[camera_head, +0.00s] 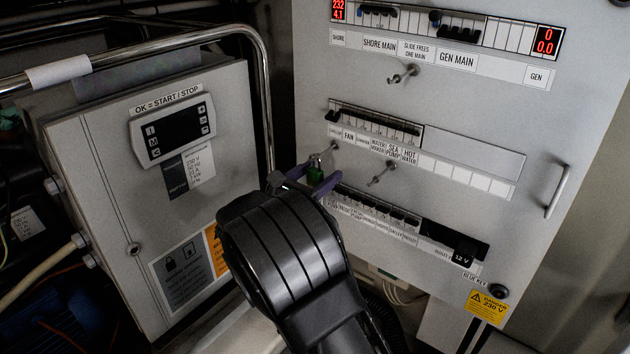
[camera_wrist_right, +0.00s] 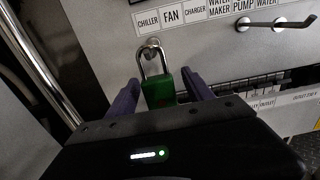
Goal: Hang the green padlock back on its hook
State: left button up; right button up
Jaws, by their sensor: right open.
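The green padlock (camera_head: 315,176) is at the panel below the CHILLER and FAN labels. In the right wrist view its green body (camera_wrist_right: 158,91) hangs down and its silver shackle is up around a metal hook (camera_wrist_right: 152,43). The hook (camera_head: 332,147) also shows in the head view. My right gripper (camera_head: 311,180) has its purple fingers apart, one on each side of the padlock body. In the right wrist view the gripper (camera_wrist_right: 161,90) shows gaps beside the body. My left gripper is out of view.
Two more empty hooks stick out of the panel (camera_head: 480,120), one at upper middle (camera_head: 404,74) and one to the right (camera_head: 382,173). Rows of switches sit close by. A grey control box (camera_head: 95,190) and a metal rail (camera_head: 266,90) stand to the left.

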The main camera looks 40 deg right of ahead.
jog(key=shift+x, duration=0.8)
grip_shut()
dwell(0.5)
